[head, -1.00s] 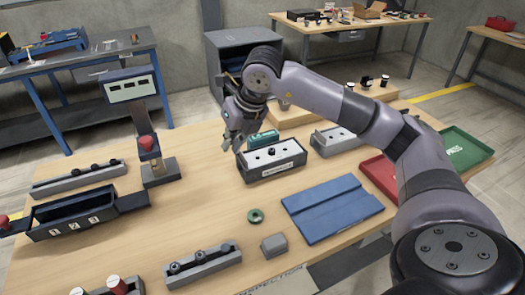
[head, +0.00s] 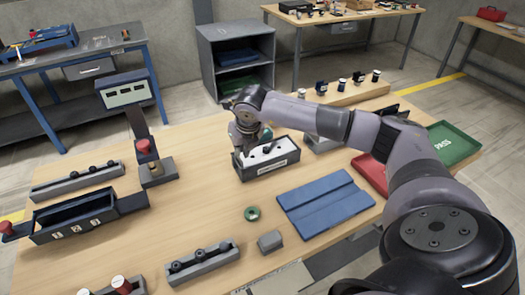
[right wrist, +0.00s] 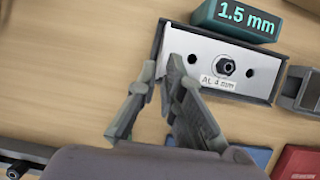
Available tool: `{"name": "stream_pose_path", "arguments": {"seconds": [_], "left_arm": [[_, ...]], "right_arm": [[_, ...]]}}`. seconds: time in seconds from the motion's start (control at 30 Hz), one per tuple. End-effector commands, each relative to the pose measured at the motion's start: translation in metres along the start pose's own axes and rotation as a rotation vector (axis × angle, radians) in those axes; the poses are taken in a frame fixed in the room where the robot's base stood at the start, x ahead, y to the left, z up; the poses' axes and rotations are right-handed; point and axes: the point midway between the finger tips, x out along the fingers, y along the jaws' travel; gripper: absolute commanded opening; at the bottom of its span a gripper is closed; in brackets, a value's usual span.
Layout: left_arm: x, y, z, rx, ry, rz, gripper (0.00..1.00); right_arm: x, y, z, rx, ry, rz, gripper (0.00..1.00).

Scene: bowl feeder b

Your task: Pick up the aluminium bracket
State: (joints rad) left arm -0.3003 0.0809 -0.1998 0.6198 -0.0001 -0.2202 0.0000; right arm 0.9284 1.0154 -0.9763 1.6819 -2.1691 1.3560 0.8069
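A dark fixture box (head: 268,171) with a pale top and dark round features stands mid-table. In the right wrist view its pale metal plate (right wrist: 204,62) has dark holes, a central nut and the label "Al 4 mm"; I take this for the aluminium bracket, though its bent shape cannot be made out. My right gripper (head: 242,156) is at the box's left end, pointing down. Contact cannot be told. My left gripper is out of view.
A teal "1.5 mm" block (right wrist: 238,18) sits directly beside the box. A blue mat (head: 325,205), green ring (head: 252,214) and grey block (head: 270,241) lie nearer. Red (head: 370,172) and green trays (head: 453,145) are at right. Bare tabletop lies left of the box.

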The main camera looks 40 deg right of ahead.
Motion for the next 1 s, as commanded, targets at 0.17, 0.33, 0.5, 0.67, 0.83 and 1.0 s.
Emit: {"name": "stream_pose_path", "arguments": {"seconds": [0.17, 0.33, 0.5, 0.67, 0.83, 1.0], "left_arm": [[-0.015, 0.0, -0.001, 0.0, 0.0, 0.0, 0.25], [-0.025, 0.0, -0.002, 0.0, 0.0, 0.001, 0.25], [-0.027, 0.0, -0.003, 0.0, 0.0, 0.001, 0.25], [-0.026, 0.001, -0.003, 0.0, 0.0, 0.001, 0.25], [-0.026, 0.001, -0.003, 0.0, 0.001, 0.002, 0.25], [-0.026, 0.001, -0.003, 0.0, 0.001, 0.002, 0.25]], "right_arm": [[0.014, 0.0, 0.005, 0.002, 0.004, 0.0, 0.08], [0.038, -0.001, 0.007, 0.002, 0.004, 0.0, 0.08], [0.051, -0.001, 0.007, 0.001, 0.001, 0.001, 0.08], [0.052, -0.001, 0.007, 0.0, 0.0, 0.001, 0.08], [0.052, -0.001, 0.007, 0.001, 0.001, 0.001, 0.0], [0.051, -0.001, 0.007, 0.001, 0.0, 0.001, 0.0]]}}
